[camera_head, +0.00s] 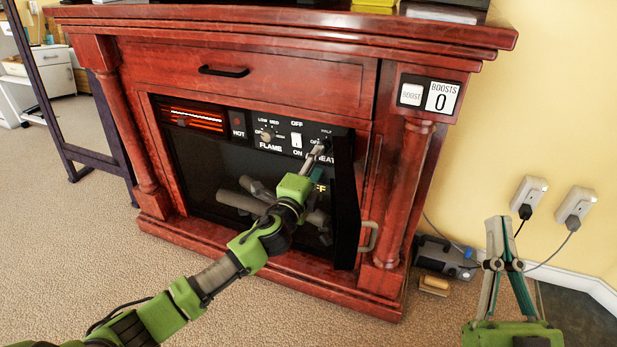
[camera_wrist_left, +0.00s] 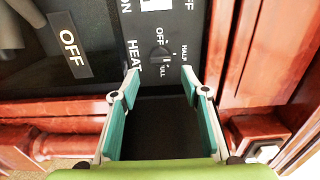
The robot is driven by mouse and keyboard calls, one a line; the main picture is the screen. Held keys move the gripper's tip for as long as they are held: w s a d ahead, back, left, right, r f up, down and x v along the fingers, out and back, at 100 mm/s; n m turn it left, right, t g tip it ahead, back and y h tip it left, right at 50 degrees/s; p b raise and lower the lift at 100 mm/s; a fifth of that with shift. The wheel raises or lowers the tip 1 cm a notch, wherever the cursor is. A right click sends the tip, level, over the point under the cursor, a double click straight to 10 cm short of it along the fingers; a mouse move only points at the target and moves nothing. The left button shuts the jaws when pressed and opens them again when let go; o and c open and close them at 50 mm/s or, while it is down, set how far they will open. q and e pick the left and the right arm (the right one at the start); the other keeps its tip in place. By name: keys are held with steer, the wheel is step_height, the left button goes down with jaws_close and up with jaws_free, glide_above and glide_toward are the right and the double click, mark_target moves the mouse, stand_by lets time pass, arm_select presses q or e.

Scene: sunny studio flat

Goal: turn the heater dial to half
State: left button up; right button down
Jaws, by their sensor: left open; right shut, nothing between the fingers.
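The heater dial (camera_wrist_left: 158,57) is a small dark knob on the black panel. HEAT, HALF and FULL are printed around it in the left wrist view. I cannot tell which mark it points to. In the head view the knob is mostly hidden by my left gripper (camera_head: 318,153), which reaches the panel's right end. In the left wrist view this gripper (camera_wrist_left: 160,80) is open, its teal-padded fingers either side of the dial's line, with the knob just beyond the tips. Contact is not visible. My right gripper (camera_head: 499,224) is shut and empty, right of the fireplace.
The panel also carries a FLAME knob (camera_head: 266,135) and a white ON/OFF switch (camera_head: 296,140). An OFF sign (camera_wrist_left: 70,52) shows below. Wall plugs and a dark device (camera_head: 440,256) are at right.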

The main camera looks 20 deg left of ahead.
arm_select(q)
steer(key=s, duration=0.6)
steer(key=shift+a, duration=0.1)
stand_by(0.3)
